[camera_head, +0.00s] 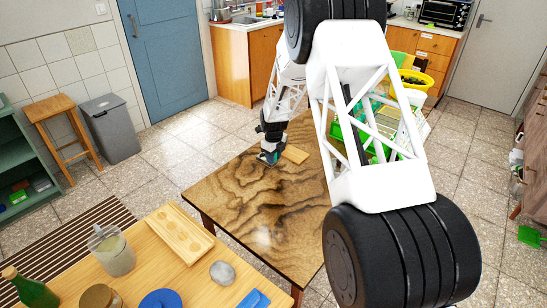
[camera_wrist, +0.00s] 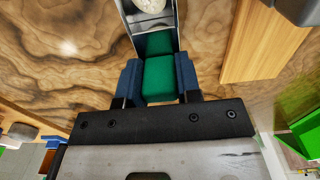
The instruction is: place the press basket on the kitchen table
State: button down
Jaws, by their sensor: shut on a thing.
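My gripper (camera_head: 268,156) is low over the dark, wood-grained table (camera_head: 240,215). In the wrist view its blue fingers (camera_wrist: 158,75) are shut on a green and grey thing (camera_wrist: 158,78) with a pale, rounded top at the upper edge. I cannot tell for certain that this is the press basket; its far part is cut off. The tabletop (camera_wrist: 60,60) shows around it, and I cannot tell whether the thing touches it.
A light wooden board (camera_head: 296,155) lies just right of my gripper. A lighter table (camera_head: 150,250) in front holds a jar (camera_head: 112,252), a bottle (camera_head: 32,290) and a grey stone-like object (camera_head: 222,273). A yellow tub (camera_head: 415,80) stands behind. The dark table's near part is clear.

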jog(key=shift+f, duration=0.1)
jog(key=c, duration=0.8)
grip_release()
notch_tip(320, 180, up, 12)
dwell(0.5)
jog(key=shift+r, duration=0.2)
